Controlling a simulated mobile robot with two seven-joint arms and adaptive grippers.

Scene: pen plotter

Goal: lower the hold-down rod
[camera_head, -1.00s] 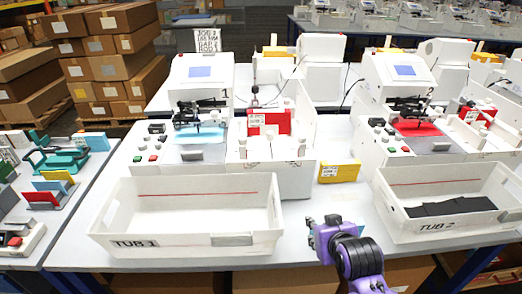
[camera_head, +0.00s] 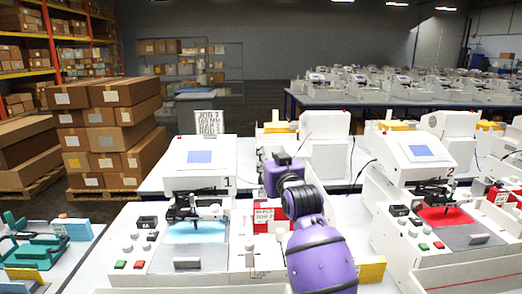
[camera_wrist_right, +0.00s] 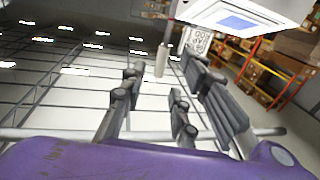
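Plotter 1 (camera_head: 199,166), a white machine with a blue screen, stands left of centre in the head view. Its dark pen carriage (camera_head: 188,208) sits over a light blue sheet (camera_head: 197,232). My right arm reaches up beside the plotter's right side. In the right wrist view, my right gripper (camera_wrist_right: 160,80) is open, with its dark fingers apart. A slim upright grey rod with a thicker end (camera_wrist_right: 162,60) shows between the fingers, apparently untouched; it may be the hold-down rod. In the head view, my arm hides the rod's place. My left gripper is not in view.
A red labelled box (camera_head: 265,219) stands close left of my arm. Plotter 2 (camera_head: 420,158) stands to the right, with a yellow box (camera_head: 371,270) between. A printed sign (camera_head: 209,122) stands behind plotter 1. Cartons (camera_head: 110,130) are stacked at the left.

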